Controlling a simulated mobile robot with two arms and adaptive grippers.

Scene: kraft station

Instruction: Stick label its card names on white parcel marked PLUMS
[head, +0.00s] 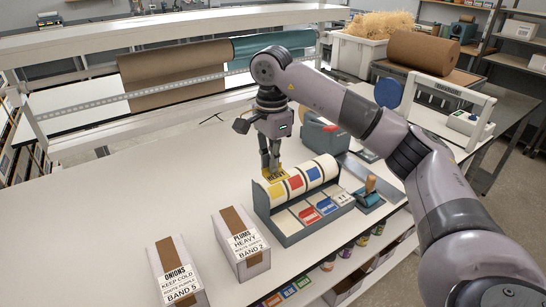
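The white parcel marked PLUMS (257,268) stands on the bench with a brown tape strip on top. Its card (241,243) reads PLUMS, HEAVY, a smaller route line and BAND 2. My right gripper (270,168) points down behind the label dispenser (290,237), with a yellow label reading HEAVY (275,174) between its fingertips. The label is just above the dispenser's back edge. The dispenser has yellow, red, blue and white rolls. Its leftmost front slot looks bare, while others hold red, blue and white labels. My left gripper is out of view.
A second white parcel, ONIONS (200,298), stands left of PLUMS. A hand stamp or roller (369,194) sits right of the dispenser, with a grey-blue machine (318,137) behind.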

